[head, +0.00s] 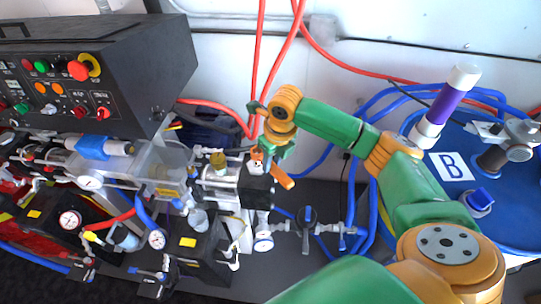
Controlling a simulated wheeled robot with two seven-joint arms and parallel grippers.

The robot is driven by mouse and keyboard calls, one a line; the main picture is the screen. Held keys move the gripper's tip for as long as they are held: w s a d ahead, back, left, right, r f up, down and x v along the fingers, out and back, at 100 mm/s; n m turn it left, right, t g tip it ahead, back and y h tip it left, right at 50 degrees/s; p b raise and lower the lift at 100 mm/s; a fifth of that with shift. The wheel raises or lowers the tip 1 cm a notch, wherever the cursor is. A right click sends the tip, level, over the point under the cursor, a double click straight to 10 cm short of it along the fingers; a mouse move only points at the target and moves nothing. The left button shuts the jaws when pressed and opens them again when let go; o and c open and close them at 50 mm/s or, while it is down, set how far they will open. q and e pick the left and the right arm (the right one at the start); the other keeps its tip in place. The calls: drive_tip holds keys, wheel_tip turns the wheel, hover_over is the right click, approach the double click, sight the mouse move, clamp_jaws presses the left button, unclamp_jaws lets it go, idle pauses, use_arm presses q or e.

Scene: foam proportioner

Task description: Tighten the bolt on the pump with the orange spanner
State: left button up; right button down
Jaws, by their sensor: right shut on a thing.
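My right gripper (270,148) hangs over the right end of the pump (222,184), at the end of the green and orange arm. It is shut on the orange spanner (284,176), whose orange body shows below the fingers and slants down to the right. The spanner lies against or just above the black end block of the pump. The bolt is hidden or too small to make out, so I cannot tell whether the spanner is around it. My left gripper is out of view.
A black control box (140,72) with coloured buttons stands at the upper left. A blue drum (500,212) marked B stands at the right. Red and blue hoses run behind and beside the arm. Gauges and a valve (306,228) crowd the front.

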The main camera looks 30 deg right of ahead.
sight(271, 170)
drive_tip(key=f, duration=0.1)
drive_tip(key=w+f, duration=0.1)
drive_tip(key=f, duration=0.1)
drive_tip(key=shift+w, duration=0.15)
drive_tip(key=shift+s+f, duration=0.35)
drive_tip(key=shift+f, duration=0.3)
drive_tip(key=shift+w+f, duration=0.2)
drive_tip(key=shift+f, duration=0.15)
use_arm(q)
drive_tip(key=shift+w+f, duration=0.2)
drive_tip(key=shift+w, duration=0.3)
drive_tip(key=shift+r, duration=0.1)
use_arm(e)
drive_tip(key=shift+a+r, duration=0.1)
drive_tip(key=shift+a+m, duration=0.2)
drive_tip(key=shift+m, duration=0.3)
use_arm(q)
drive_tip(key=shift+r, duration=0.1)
use_arm(e)
drive_tip(key=shift+s+a+m, duration=0.1)
drive_tip(key=shift+a+m, duration=0.15)
drive_tip(key=shift+m, duration=0.25)
